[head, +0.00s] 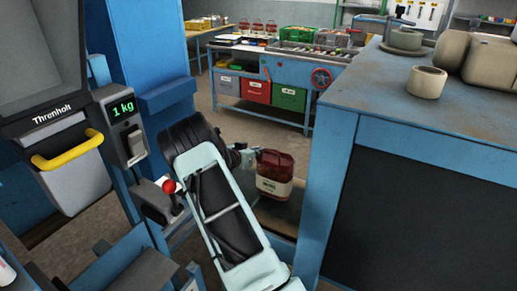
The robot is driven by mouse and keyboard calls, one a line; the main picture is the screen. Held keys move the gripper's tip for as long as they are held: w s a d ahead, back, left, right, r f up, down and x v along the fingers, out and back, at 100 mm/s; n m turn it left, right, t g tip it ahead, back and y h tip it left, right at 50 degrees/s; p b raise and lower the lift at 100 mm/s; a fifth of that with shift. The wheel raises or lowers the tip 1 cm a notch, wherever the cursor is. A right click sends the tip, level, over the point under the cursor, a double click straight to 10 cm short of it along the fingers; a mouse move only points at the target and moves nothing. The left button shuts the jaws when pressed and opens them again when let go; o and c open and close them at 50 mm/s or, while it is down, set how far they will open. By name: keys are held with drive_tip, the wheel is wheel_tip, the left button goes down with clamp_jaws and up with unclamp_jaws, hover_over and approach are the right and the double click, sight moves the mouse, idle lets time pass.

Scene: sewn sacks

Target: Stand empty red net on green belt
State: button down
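A red net bag (275,172) with a pale label band stands upright just right of my arm, above a brownish surface (282,215). Whether it is empty or filled I cannot tell. My gripper (249,157) is at the bag's upper left side, small and partly hidden behind my arm. I cannot tell whether its fingers touch the bag or are closed. No clearly green belt can be made out; my arm and the bench on the right hide part of the area around the bag.
A blue bench (440,95) with a stone-coloured cup (427,82) and sacks stands close on the right. A Threnholt machine (60,140) with a 1 kg display (122,109) stands left. A rear workbench (285,65) holds coloured bins; floor before it is clear.

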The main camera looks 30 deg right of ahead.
drive_tip(key=shift+f, duration=0.85)
drive_tip(key=shift+f, duration=0.15)
drive_tip(key=c, duration=2.6)
unclamp_jaws()
drive_tip(key=shift+f, duration=0.2)
drive_tip(key=o, duration=0.4)
drive_tip(key=shift+o, duration=0.2)
drive_tip(key=shift+s, duration=0.1)
drive_tip(key=b+v, duration=0.1)
drive_tip(key=v, duration=0.6)
drive_tip(key=shift+a+r, duration=0.25)
